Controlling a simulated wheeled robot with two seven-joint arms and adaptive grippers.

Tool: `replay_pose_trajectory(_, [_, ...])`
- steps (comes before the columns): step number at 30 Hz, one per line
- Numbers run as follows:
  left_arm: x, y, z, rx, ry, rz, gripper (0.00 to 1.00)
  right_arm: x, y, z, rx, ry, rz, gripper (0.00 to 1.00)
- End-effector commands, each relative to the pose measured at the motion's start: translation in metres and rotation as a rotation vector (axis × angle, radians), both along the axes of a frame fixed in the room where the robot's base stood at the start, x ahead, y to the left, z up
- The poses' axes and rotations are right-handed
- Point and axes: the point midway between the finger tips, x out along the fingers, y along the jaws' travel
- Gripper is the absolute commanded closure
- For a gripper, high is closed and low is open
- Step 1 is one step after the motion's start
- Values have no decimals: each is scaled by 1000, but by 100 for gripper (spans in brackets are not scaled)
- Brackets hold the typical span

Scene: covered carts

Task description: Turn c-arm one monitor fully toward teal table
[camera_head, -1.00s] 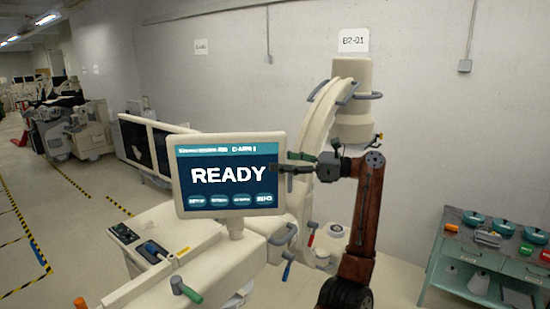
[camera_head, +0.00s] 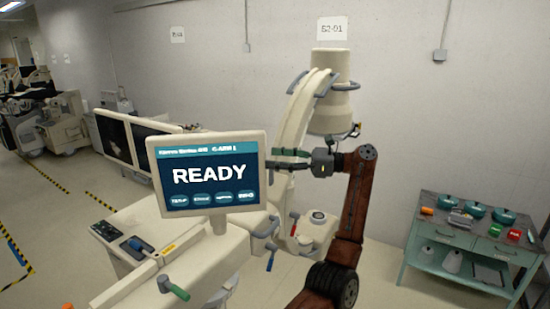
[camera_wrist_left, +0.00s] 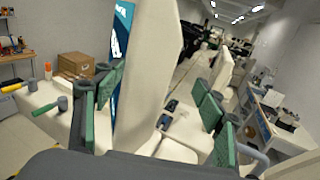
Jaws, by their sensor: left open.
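The c-arm one monitor (camera_head: 208,174) is a cream-framed screen reading "READY" on its post above the cream c-arm cart (camera_head: 190,262). Its screen faces the head camera, not square to the teal table (camera_head: 443,237) at right. My left gripper (camera_head: 277,159) is at the monitor's right edge. In the left wrist view, its green finger pads are wide apart, and the monitor (camera_wrist_left: 150,65) stands edge-on between them, screen side to the left. I cannot tell whether a pad touches it. My right gripper is not in view.
The curved c-arm (camera_head: 296,115) rises behind the monitor. Teal pots (camera_head: 475,210) stand on the table. Another double-screen unit (camera_head: 115,137) stands at back left. Floor is free between cart and table.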

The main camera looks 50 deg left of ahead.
Motion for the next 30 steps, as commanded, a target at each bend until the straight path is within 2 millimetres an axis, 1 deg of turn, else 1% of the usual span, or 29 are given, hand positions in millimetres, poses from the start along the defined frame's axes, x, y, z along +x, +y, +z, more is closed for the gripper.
replay_pose_trajectory(6, [0, 0, 0, 0, 0, -1, 36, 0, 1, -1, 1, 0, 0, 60])
replay_pose_trajectory(9, [3, -3, 0, -1, 0, -1, 36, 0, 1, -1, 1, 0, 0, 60])
replay_pose_trajectory(11, [7, -8, 1, -1, 2, -3, 36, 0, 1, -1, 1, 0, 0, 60])
replay_pose_trajectory(19, [33, -40, 1, -2, 2, -3, 36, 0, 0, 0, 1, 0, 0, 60])
replay_pose_trajectory(24, [43, -50, 0, -1, 2, -2, 36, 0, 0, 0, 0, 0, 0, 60])
replay_pose_trajectory(30, [47, -57, 0, 0, 1, -1, 36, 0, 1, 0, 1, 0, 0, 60])
